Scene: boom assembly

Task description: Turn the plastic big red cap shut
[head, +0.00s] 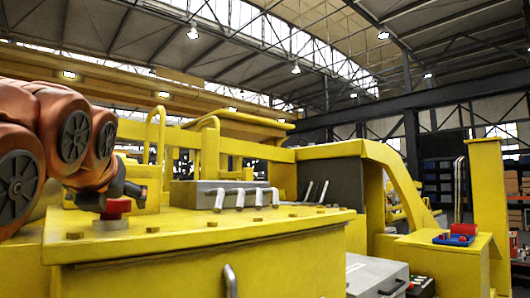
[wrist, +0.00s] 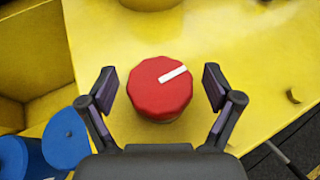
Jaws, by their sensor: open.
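The big red cap (wrist: 160,90) sits on the yellow machine top, between the two fingers of my gripper (wrist: 159,92) in the wrist view. It is a ridged round knob with a white bar on top, the bar slanting up to the right. Gaps show between each finger and the cap's sides. In the head view the red cap (head: 117,208) stands on a grey base (head: 110,225) at the left of the yellow top. My gripper (head: 118,194) is just above and around it, partly hiding it. The gripper is open and holds nothing.
A grey box with several levers (head: 225,194) stands right of the cap on the yellow top (head: 200,235). Several bolts line the top's front edge.

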